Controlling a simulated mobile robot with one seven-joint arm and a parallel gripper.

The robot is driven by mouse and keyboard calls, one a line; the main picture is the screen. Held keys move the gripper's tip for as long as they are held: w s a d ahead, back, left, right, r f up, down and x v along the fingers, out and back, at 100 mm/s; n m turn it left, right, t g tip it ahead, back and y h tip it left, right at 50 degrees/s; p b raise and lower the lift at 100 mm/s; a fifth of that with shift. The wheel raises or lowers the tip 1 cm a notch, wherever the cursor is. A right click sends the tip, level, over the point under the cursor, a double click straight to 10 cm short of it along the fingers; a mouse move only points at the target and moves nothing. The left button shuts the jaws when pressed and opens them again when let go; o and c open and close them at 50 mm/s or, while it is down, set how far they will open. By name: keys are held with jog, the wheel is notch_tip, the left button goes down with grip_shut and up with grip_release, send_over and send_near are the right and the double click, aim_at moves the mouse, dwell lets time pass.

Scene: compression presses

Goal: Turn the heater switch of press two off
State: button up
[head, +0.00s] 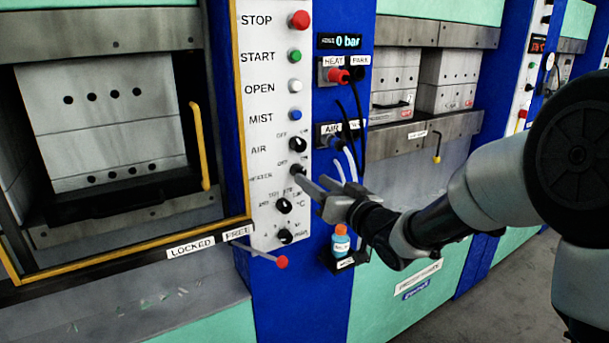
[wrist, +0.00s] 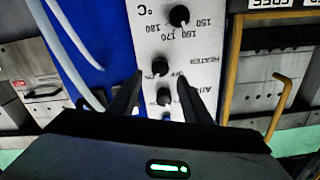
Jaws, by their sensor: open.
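The heater switch is a small black knob (head: 298,169) beside the HEATER label on the white control panel (head: 262,110). It also shows in the wrist view (wrist: 160,67), where the panel is upside down and an OFF mark sits close by. My gripper (head: 308,183) reaches in from the right, its fingertips at the heater knob and partly covering it. In the wrist view my gripper (wrist: 160,80) is open, with one finger on each side of the knob column. The heater knob appears just past the fingertips; contact cannot be told. No press number is readable.
The AIR knob (head: 297,144) is just above the heater knob, the temperature knob (head: 284,206) below. A red-tipped lever (head: 281,262) sticks out lower down. Black hoses (head: 352,115) and a small orange-capped bottle (head: 341,240) are close right of the panel.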

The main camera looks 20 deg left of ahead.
aim_at(302, 172)
jog(key=x, duration=0.5)
jog(key=shift+w+a, duration=0.25)
jog(key=c, duration=1)
jog(key=shift+c, duration=0.2)
